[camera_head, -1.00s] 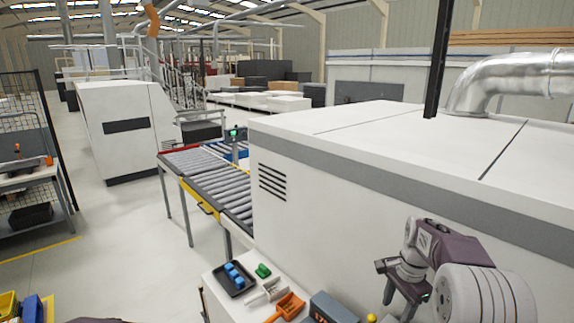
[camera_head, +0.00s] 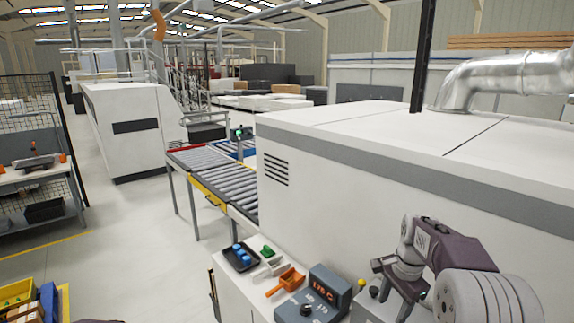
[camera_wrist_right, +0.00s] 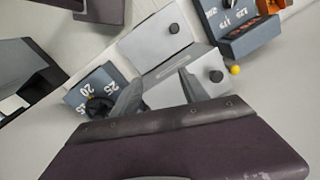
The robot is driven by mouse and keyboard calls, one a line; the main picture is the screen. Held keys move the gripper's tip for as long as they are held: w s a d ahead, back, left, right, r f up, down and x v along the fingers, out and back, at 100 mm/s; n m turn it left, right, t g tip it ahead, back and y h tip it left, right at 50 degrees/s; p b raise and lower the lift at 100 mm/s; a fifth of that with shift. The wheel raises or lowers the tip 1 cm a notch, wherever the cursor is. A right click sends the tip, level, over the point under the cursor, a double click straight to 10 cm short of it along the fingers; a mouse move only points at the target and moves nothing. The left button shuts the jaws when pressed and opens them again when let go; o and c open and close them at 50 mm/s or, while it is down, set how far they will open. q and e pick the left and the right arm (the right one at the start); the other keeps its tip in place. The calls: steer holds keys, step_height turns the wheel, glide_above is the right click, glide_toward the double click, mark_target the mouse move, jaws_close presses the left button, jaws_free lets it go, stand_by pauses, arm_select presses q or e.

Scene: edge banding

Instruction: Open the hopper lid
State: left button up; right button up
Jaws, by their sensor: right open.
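The hopper appears to be the light grey box by my right gripper, but I cannot tell its lid for certain. In the right wrist view it shows two grey panels, an upper panel (camera_wrist_right: 150,45) and a lower panel (camera_wrist_right: 205,82), each with a black knob. My left gripper is out of view.
A control box with a display (camera_head: 330,283), an orange scoop (camera_head: 288,281) and a black tray with blue pieces (camera_head: 240,257) stand on the bench. A dial box (camera_wrist_right: 95,97) is beside my gripper. The large white machine (camera_head: 350,180) rises behind; a roller conveyor (camera_head: 215,180) is left.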

arm_select(q)
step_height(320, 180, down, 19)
steer(key=b, duration=1.7)
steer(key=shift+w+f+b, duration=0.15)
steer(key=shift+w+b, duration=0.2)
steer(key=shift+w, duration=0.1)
arm_select(e)
steer(key=s+a+f+n, duration=0.4)
steer(key=s+f, duration=0.5)
steer(key=f, duration=0.5)
steer(key=s+a+f+n, duration=0.5)
steer(key=s+f+n, duration=0.4)
steer(key=f, duration=0.5)
steer(key=shift+s+n, duration=0.3)
steer(key=shift+s, duration=0.05)
